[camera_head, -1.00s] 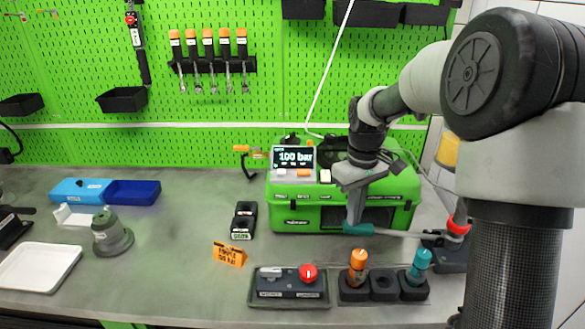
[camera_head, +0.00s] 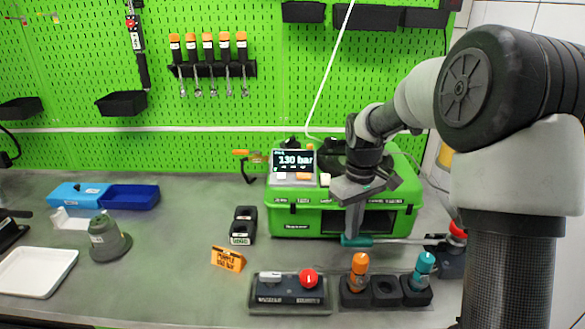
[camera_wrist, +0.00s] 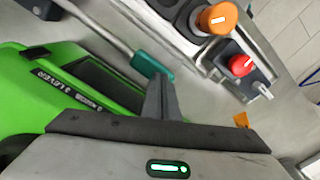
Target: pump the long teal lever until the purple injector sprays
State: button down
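The long lever is a grey rod with a teal handle (camera_head: 357,241), lying nearly level in front of the green pump case (camera_head: 300,215). It runs right to a dark base under a red knob. In the wrist view the teal handle (camera_wrist: 150,66) lies at my fingertips. My gripper (camera_head: 353,234) points down onto the handle's end. Its fingers (camera_wrist: 161,98) look shut together, with the tips at or touching the handle; exact contact is hidden. The pump's display (camera_head: 294,160) reads 130 bar. I see no purple injector and no spray.
A holder in front carries an orange-topped injector (camera_head: 358,272) and a teal-topped one (camera_head: 421,271), with an empty socket between. A control box with a red button (camera_head: 308,279) stands left of it. An orange sign (camera_head: 228,259) stands further left.

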notch_tip(320, 180, up, 8)
jog(key=p, duration=0.5)
jog(key=shift+d+f, duration=0.2)
jog(key=shift+d, duration=0.25)
jog(key=shift+a+f+b, duration=0.2)
jog(key=shift+f+b, duration=0.6)
jog(key=shift+f, duration=0.7)
jog(key=shift+a+f+b, duration=0.15)
jog(key=shift+f+b, duration=0.6)
jog(key=shift+f, duration=0.75)
notch_tip(320, 180, up, 6)
jog(key=p, duration=0.4)
jog(key=shift+d+p, duration=0.3)
jog(key=shift+p, duration=0.05)
jog(key=shift+w, duration=0.1)
jog(key=shift+r, duration=0.15)
jog(key=shift+r+p, duration=2.35)
jog(key=shift+r, duration=0.55)
